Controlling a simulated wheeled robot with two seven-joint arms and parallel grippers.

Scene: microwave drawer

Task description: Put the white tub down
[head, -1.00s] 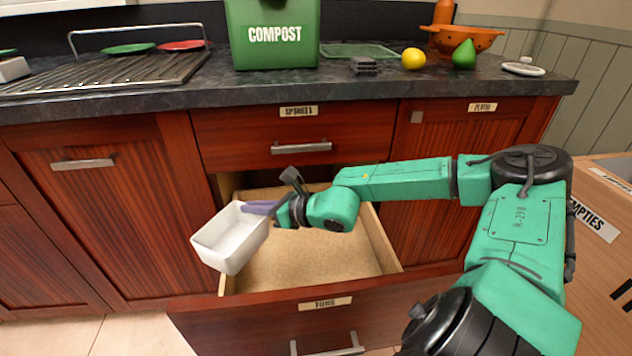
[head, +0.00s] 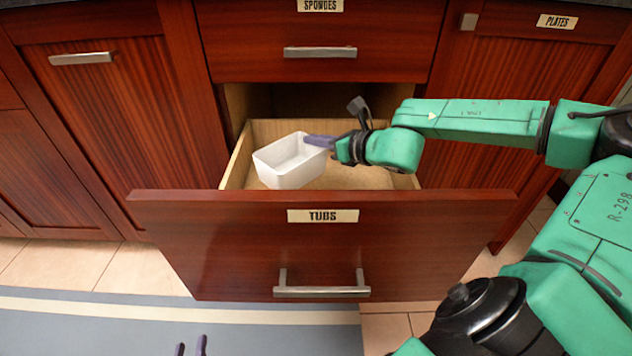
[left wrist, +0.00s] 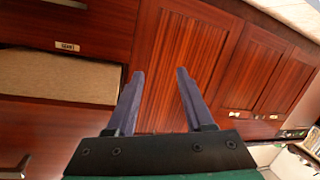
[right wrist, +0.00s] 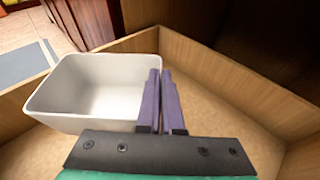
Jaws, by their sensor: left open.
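The white tub (head: 290,163) is inside the open drawer labelled TUBS (head: 322,216), near its left side and front, roughly level. I cannot tell whether its base touches the drawer floor. My right gripper (head: 320,141) is shut on the tub's right wall, and the tub hangs left of the fingers in the right wrist view (right wrist: 95,88). My left gripper (head: 191,349) shows only its fingertips at the bottom of the head view. In the left wrist view its fingers (left wrist: 158,95) are apart and empty, facing the cabinet fronts.
The drawer floor (right wrist: 235,120) is bare to the right of the tub. A closed drawer labelled SPONGES (head: 320,52) is above, and the PLATES cupboard (head: 540,75) is at right. A blue-grey mat (head: 100,325) lies on the tiled floor.

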